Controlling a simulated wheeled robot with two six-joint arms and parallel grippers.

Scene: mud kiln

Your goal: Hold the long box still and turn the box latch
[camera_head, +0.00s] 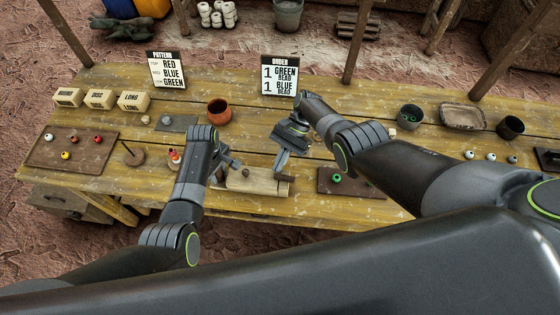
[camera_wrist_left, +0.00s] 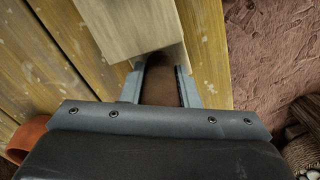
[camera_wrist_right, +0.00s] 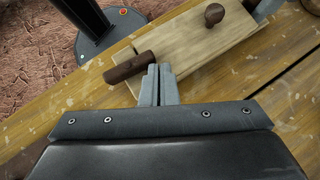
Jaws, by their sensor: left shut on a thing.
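The long box (camera_head: 262,184), pale wood with a dark round knob (camera_wrist_right: 214,14) on top, lies at the table's front edge. It also shows in the left wrist view (camera_wrist_left: 125,25). The box latch (camera_wrist_right: 130,67), a dark brown bar, sits at one end of the box. My left gripper (camera_head: 224,172) is at the other end, its fingers shut around a brown part (camera_wrist_left: 160,85) that sticks out there; its exact shape is partly hidden. My right gripper (camera_wrist_right: 158,75) is shut and empty, its fingertips right beside the latch; I cannot tell if they touch.
A brown board with a green bead (camera_head: 337,178) lies right of the box. An orange pot (camera_head: 218,110) stands behind it. The order sign (camera_head: 279,75) stands at the back.

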